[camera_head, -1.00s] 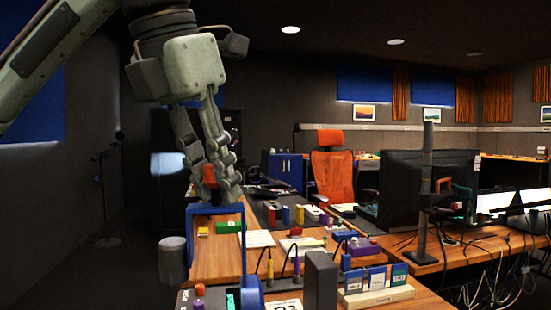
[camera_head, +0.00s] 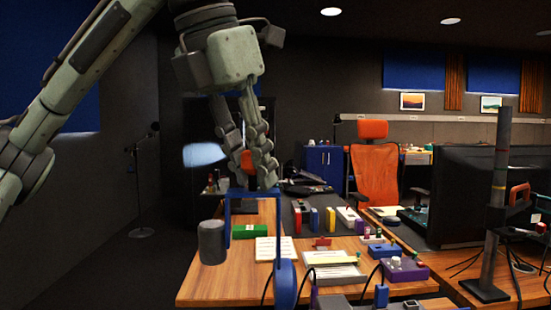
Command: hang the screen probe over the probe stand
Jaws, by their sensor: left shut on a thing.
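My left gripper (camera_head: 254,168) reaches down from the upper left and is shut on the orange-red part (camera_head: 247,160) of a blue U-shaped frame, which I take to be the screen probe (camera_head: 250,192). The frame is held upright in the air. A grey cylinder (camera_head: 212,242) shows by its left leg and a rounded blue piece (camera_head: 285,284) at the foot of its right leg. A tall dark post with colour bands, seemingly the probe stand (camera_head: 499,160), rises from a flat foot at the right, well apart from the probe. My right gripper is out of view.
The wooden desk (camera_head: 205,289) bears a green block (camera_head: 249,231), papers, several coloured modules and a purple box (camera_head: 405,269) with cables. A large dark monitor (camera_head: 462,195) stands beside the post. An orange chair (camera_head: 375,180) is behind. Open floor lies left of the desk.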

